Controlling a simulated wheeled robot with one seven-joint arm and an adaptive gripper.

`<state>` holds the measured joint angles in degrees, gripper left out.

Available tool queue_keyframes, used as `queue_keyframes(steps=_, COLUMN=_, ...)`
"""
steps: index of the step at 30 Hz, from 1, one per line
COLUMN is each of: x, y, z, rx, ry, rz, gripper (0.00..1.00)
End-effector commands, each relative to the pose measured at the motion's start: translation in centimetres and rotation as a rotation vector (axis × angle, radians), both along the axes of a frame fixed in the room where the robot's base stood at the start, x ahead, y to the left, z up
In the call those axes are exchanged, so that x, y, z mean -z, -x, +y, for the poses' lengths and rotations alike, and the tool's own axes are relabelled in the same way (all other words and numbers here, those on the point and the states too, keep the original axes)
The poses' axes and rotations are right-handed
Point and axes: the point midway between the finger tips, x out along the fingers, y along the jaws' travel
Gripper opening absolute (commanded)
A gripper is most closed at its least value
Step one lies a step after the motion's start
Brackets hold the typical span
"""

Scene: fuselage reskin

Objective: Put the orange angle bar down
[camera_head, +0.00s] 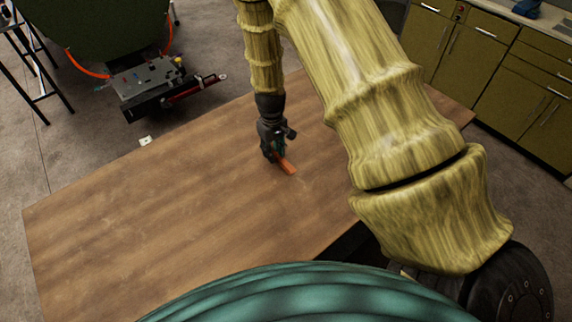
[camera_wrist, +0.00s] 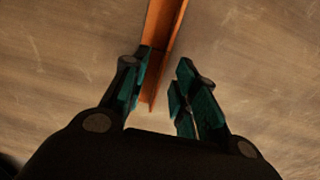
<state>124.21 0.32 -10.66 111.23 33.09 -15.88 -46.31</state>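The orange angle bar (camera_head: 287,166) shows at the gripper's tip in the head view, over the wooden table; it appears to lie on the tabletop. In the wrist view the bar (camera_wrist: 165,40) runs from the top edge down between my fingers, its near end close to the palm. My gripper (camera_head: 274,157) points down at the table. In the wrist view my gripper (camera_wrist: 160,90) is open: the left finger is against or very close to the bar, and a clear gap separates the bar from the right finger. The bar's far end is out of the wrist view.
The wooden table (camera_head: 160,205) is otherwise bare, with wide free room left of the gripper. A cart with tools (camera_head: 150,80) stands beyond its far edge. A small white item (camera_head: 145,141) lies by that edge. Olive cabinets (camera_head: 480,60) stand at the right.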

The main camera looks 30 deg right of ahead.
Motion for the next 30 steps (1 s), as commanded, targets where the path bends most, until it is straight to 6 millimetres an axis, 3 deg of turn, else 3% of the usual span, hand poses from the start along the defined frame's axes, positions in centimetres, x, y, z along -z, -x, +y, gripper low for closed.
queue_keyframes(steps=6, x=0.0, y=0.0, z=0.0, rx=0.000, ry=0.000, rz=0.000, gripper=0.27)
queue_keyframes(steps=11, x=0.0, y=0.0, z=0.0, rx=0.000, ry=0.000, rz=0.000, gripper=0.00)
queue_keyframes(steps=23, x=0.0, y=0.0, z=0.0, rx=-0.001, ry=0.000, rz=0.000, gripper=0.00)
queue_keyframes(steps=30, x=-1.0, y=-0.1, z=0.0, rx=-0.002, ry=0.000, rz=-0.002, gripper=0.00)
